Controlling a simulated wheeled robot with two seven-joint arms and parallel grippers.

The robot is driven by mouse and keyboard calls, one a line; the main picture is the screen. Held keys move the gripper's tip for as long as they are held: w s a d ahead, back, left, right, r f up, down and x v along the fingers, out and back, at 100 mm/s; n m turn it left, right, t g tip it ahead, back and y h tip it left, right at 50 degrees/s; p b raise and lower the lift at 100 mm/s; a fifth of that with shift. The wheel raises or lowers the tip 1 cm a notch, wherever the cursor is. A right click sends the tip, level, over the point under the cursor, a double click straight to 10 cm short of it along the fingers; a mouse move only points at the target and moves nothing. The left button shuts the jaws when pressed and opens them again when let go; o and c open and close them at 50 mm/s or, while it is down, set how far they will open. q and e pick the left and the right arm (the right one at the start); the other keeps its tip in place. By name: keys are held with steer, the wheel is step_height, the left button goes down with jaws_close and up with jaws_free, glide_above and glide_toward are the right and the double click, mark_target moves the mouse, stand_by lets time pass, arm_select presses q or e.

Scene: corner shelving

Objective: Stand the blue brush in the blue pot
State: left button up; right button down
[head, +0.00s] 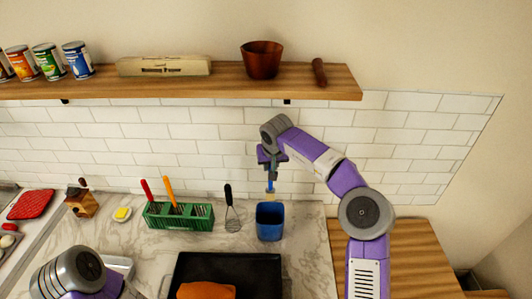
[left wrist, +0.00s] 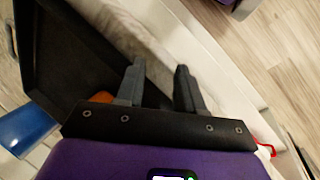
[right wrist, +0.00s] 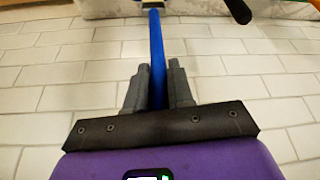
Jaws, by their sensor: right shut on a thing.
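The blue brush (head: 270,184) hangs upright from my right gripper (head: 271,164), bristle end down. In the right wrist view its blue handle (right wrist: 156,45) runs between the two fingers of my right gripper (right wrist: 156,85), which is shut on it. The blue pot (head: 269,222) stands upright on the marble counter. In the head view the brush's lower end shows just above the pot's back rim; I cannot tell if it is over the opening. My left gripper shows in the left wrist view (left wrist: 156,85), fingers apart and empty; its fingers are hidden in the head view.
A whisk (head: 232,212) and a green rack (head: 180,216) with red- and orange-handled tools stand left of the pot. A black tray (head: 225,264) with an orange item lies in front. A wooden shelf (head: 215,84) with cans and a bowl (head: 262,60) hangs above.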

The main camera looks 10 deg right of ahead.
mark_target(271, 193)
steer(key=shift+w+f, duration=0.15)
steer(key=shift+f, duration=0.55)
steer(key=shift+s+f, duration=0.4)
steer(key=shift+f, duration=0.45)
steer(key=shift+x, duration=1.1)
steer(key=shift+s+f, duration=0.15)
steer(key=shift+f, duration=0.35)
steer(key=shift+s+f, duration=0.15)
steer(key=shift+f, duration=4.3)
